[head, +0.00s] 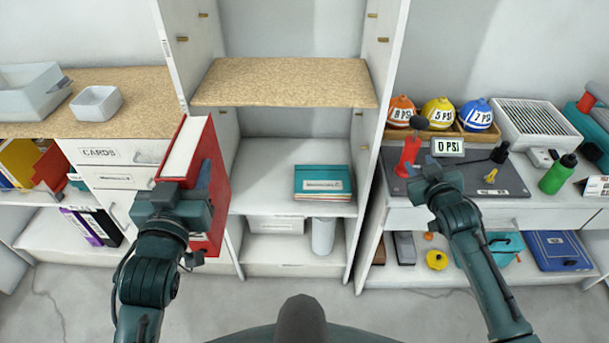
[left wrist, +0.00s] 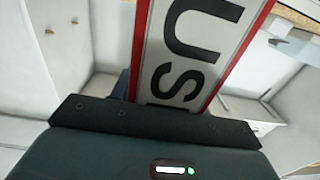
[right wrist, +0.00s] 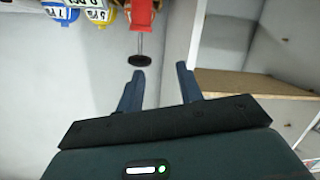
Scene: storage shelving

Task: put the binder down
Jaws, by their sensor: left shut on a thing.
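A red binder (head: 208,185) with white page edges stands upright in front of the left side of the tall white shelf unit. My left gripper (head: 178,188) is shut on the binder and holds it off any surface that I can see. In the left wrist view the binder's white spine label (left wrist: 193,50) with large black letters fills the space before the gripper; the fingertips are mostly hidden. My right gripper (head: 432,175) is empty by the right-hand bench; in the right wrist view its two fingers (right wrist: 160,88) are apart.
The shelf unit has a bare cork-topped shelf (head: 285,82) and a lower shelf with a teal folder stack (head: 322,182). White bins (head: 97,103) stand on the left cabinet.

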